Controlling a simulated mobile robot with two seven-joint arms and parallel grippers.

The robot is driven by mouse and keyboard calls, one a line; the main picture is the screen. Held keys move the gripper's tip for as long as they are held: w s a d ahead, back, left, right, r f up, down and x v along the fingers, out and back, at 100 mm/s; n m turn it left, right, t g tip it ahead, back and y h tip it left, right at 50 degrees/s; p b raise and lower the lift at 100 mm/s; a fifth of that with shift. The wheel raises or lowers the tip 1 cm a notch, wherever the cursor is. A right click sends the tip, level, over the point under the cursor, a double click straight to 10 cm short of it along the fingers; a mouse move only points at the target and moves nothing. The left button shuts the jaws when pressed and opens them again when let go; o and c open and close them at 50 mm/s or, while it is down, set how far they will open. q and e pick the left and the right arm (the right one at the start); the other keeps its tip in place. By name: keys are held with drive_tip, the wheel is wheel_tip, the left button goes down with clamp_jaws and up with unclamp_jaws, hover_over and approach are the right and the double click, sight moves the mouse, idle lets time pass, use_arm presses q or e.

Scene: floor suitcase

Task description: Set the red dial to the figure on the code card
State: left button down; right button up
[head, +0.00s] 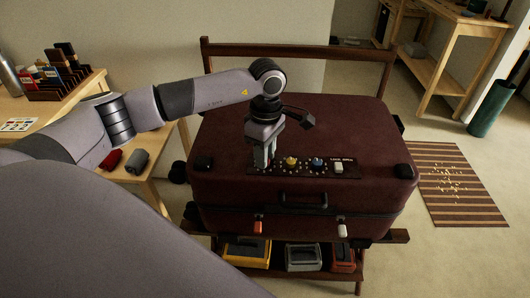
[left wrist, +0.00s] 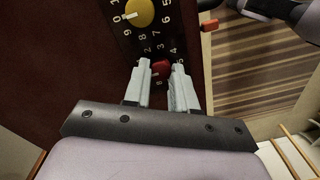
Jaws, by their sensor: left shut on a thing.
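The dark red suitcase (head: 350,115) lies closed on a wooden stand, with a black dial panel (head: 328,174) near its front edge. My left gripper (head: 264,163) points down at the panel's left end and hides the red dial in the head view. In the left wrist view the red dial (left wrist: 160,68) sits between the two fingertips of the left gripper (left wrist: 161,76), which are shut on it. White figures ring it, partly covered by the fingers. A card with small coloured marks (head: 18,125) lies on the left table; its figures are too small to read. My right gripper is not in view.
A yellow dial (head: 291,161), a blue dial (head: 317,162) and a white switch-like piece (head: 339,168) lie right of the gripper on the panel. The suitcase front has an orange latch (head: 258,227) and a white latch (head: 342,231). A striped mat (head: 461,184) lies right.

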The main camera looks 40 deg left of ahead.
use_arm(q)
drive_tip(key=n, duration=0.4)
drive_tip(key=shift+n+p, duration=0.3)
drive_tip(key=shift+n, duration=0.1)
drive_tip(key=n, duration=0.2)
drive_tip(key=shift+n, duration=0.4)
drive_tip(key=n+p, duration=0.1)
drive_tip(key=n, duration=0.1)
drive_tip(key=shift+n, duration=0.3)
drive_tip(key=n+p, duration=0.1)
drive_tip(key=n, duration=0.4)
drive_tip(key=shift+r+n, duration=0.1)
drive_tip(key=shift+n, duration=0.2)
drive_tip(key=n+p, duration=0.1)
drive_tip(key=n, duration=0.2)
drive_tip(key=shift+n+t+p, duration=0.3)
drive_tip(key=shift+n+p, duration=0.05)
drive_tip(key=shift+n, duration=0.85)
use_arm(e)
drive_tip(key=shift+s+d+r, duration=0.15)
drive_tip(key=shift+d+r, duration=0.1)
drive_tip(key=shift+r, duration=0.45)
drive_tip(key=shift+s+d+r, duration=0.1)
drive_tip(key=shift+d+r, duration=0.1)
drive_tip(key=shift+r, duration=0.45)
